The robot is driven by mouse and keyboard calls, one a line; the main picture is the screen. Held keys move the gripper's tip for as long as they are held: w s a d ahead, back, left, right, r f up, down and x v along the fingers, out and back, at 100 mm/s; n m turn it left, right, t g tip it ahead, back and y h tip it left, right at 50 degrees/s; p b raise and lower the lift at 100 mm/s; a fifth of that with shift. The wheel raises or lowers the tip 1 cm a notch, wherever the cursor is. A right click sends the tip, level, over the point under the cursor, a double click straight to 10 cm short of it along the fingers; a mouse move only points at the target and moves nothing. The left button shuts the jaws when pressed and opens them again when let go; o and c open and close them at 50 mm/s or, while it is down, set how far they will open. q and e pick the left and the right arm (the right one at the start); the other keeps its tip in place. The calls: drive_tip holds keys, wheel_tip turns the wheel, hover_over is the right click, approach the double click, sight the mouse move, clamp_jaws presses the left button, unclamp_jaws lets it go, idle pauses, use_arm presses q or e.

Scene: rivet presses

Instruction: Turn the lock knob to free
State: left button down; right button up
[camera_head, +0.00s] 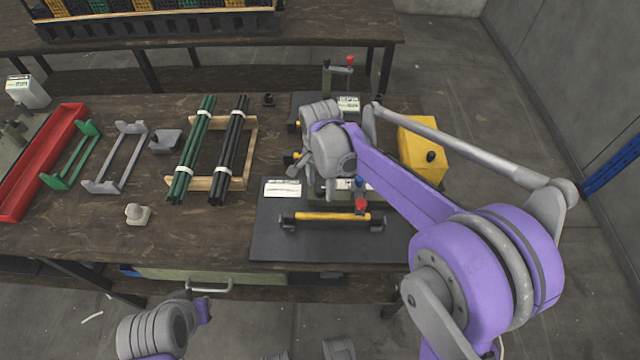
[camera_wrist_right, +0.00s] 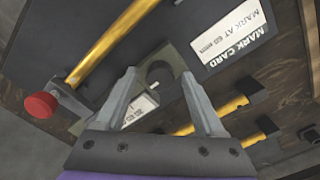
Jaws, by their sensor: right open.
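My right gripper (camera_wrist_right: 158,75) is open in the wrist view, with its two fingers apart and nothing seen gripped between them. A red cap (camera_wrist_right: 41,104) shows at the left of the wrist view. I cannot tell which one is the lock knob. My left gripper is out of view.
A yellow bar (camera_head: 325,216) lies across black holders on the dark mat (camera_head: 275,245). A mark card (camera_wrist_right: 230,35) is beside the press. A yellow box (camera_head: 421,145) stands right. Tube bundles (camera_head: 195,150), grey brackets and a red tray (camera_head: 45,160) fill the left.

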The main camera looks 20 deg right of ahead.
clamp_jaws()
idle(0.3)
drive_tip(key=shift+n, duration=0.3)
drive_tip(key=n, duration=0.8)
drive_tip(key=shift+n, duration=0.4)
drive_tip(key=n, duration=0.4)
drive_tip(key=shift+n, duration=2.2)
